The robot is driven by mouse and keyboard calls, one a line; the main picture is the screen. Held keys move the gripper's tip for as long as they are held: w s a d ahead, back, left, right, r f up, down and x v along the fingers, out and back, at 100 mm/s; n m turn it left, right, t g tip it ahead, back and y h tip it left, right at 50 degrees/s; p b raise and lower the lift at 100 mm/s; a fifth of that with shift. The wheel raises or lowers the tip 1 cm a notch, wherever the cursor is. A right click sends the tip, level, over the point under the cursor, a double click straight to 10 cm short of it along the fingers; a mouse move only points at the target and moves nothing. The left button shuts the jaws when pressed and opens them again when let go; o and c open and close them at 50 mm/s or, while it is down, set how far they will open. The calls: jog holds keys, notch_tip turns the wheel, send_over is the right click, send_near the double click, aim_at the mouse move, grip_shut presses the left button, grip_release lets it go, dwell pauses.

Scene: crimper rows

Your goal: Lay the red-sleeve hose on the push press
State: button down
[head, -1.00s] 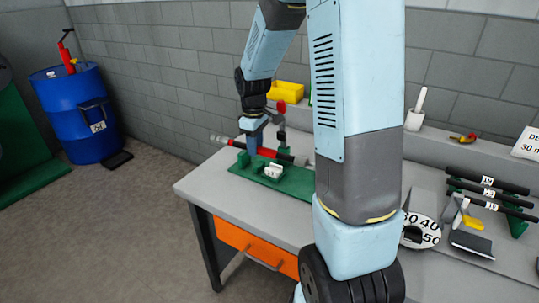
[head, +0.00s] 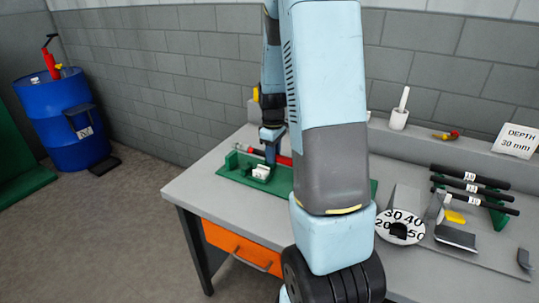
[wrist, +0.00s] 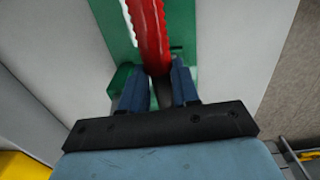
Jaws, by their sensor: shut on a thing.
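The red-sleeve hose (head: 285,160) shows red in the head view, and its left part reaches over the green fixture. In the wrist view its red sleeve (wrist: 150,35) runs down between the blue fingers. My gripper (head: 271,150) is shut on it, low over the fixture; the fingers also show in the wrist view (wrist: 158,88). The green fixture (head: 230,170), likely the push press, lies on the bench with a white block (head: 262,171) on its front. My arm covers its right part. I cannot tell whether the hose touches the fixture.
The grey bench (head: 185,187) has an orange drawer (head: 240,246). A blue drum (head: 70,130) stands on the floor at left. A brick wall is behind.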

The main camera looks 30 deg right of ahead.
jog(key=shift+a, duration=0.1)
jog(key=shift+s+r+h, duration=0.1)
jog(key=shift+h, duration=0.2)
jog(key=shift+f, duration=3.3)
jog(key=shift+f, duration=0.35)
jog(key=c, duration=0.8)
grip_release()
jog(key=shift+o, duration=0.2)
jog(key=shift+r, duration=0.1)
